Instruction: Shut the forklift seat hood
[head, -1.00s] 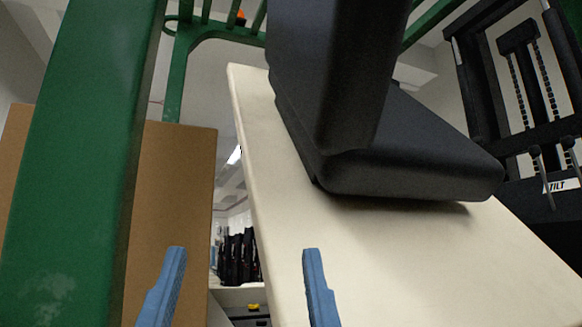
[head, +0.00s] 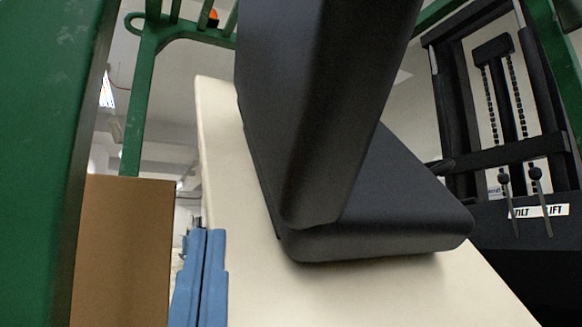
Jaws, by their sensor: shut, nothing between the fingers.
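The seat hood is a cream panel (head: 222,165) with a black forklift seat (head: 370,215) on it. It stands tilted in the picture, its left edge running steeply down from the top. My gripper (head: 207,234) is shut and empty, its two blue fingers side by side at the lower left edge of the panel. The fingers look very close to that edge; I cannot tell whether they touch it. The lower end of the panel is cut off by the frame.
A green post (head: 45,150) fills the left side, and a green frame (head: 140,90) rises behind. A brown board (head: 122,250) stands left of my gripper. The black mast (head: 500,95) and levers (head: 537,185) marked TILT and LIFT are at the right.

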